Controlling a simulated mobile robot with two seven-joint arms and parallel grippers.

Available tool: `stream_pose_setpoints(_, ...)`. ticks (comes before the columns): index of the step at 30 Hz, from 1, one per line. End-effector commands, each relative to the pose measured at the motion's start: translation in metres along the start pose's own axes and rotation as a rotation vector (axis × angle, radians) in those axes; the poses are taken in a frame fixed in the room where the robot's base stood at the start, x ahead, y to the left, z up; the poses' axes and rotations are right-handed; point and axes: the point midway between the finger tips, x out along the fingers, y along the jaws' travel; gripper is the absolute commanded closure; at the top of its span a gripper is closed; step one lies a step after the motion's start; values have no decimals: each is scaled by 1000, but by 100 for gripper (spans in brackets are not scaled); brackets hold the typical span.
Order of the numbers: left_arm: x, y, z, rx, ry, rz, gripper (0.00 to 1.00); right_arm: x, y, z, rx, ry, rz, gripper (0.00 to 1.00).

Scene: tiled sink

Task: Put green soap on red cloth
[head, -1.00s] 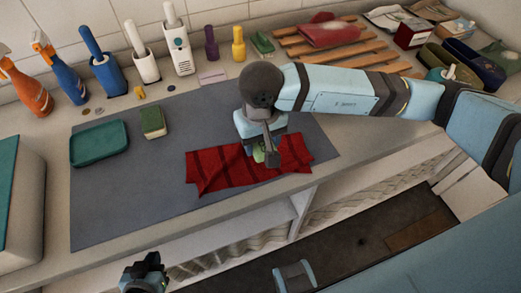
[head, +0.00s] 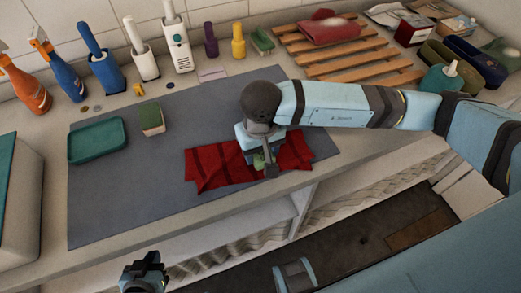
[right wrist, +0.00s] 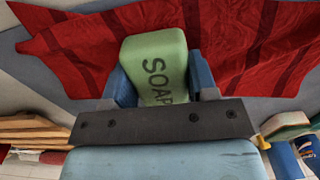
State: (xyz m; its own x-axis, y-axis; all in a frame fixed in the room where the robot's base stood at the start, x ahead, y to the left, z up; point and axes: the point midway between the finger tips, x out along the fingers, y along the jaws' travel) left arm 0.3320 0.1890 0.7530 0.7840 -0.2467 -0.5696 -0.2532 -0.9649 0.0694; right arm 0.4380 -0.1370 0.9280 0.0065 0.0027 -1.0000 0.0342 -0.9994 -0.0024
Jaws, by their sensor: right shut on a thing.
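The red cloth (head: 213,168) with dark stripes lies crumpled on the grey mat near the counter's front edge; it also fills much of the right wrist view (right wrist: 70,50). My right gripper (head: 259,162) is over the cloth's middle and shut on the green soap (right wrist: 155,62), marked SOAP, with a blue finger on each side. In the head view the soap (head: 258,161) is mostly hidden by the gripper. I cannot tell whether the soap touches the cloth. My left gripper (head: 146,274) is at the bottom, away from the cloth; its jaws are unclear.
A green tray (head: 97,140) and a green-topped sponge (head: 151,119) lie on the grey mat (head: 135,195). Spray bottles, brushes and small bottles line the wall. A wooden rack (head: 350,62) with a red cloth stands at the back right. The mat's left front is clear.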

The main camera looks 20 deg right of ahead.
Motion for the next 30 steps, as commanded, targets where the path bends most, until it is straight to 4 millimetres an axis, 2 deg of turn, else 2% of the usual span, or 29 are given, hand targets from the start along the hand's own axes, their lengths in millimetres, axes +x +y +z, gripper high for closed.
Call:
stream_pose_setpoints(1,3,0,3,-2,0,0,100,8,0,2,0,-7,3,84)
stream_pose_setpoints(6,3,0,4,-9,-9,1,100,10,0,3,0,-12,5,84)
stream_pose_setpoints(7,4,1,4,-10,-8,1,100,11,1,4,0,-13,5,43)
stream_pose_setpoints(9,4,1,3,-13,-6,1,100,12,1,4,0,-15,6,26)
stream_pose_setpoints(10,4,2,3,-14,-5,1,100,13,1,4,0,-16,6,22)
stream_pose_setpoints(17,5,2,2,-17,-1,0,100,14,2,4,3,-18,10,22)
stream_pose_setpoints(22,-1,2,-7,-11,4,-2,100,6,3,4,5,-18,12,22)
stream_pose_setpoints(25,-9,1,-18,4,14,-4,100,-4,3,4,4,-19,13,22)
stream_pose_setpoints(26,-7,0,-14,10,16,-4,100,-7,3,3,3,-15,12,22)
stream_pose_setpoints(30,-3,-2,-4,16,7,-3,100,-42,2,0,1,-6,6,22)
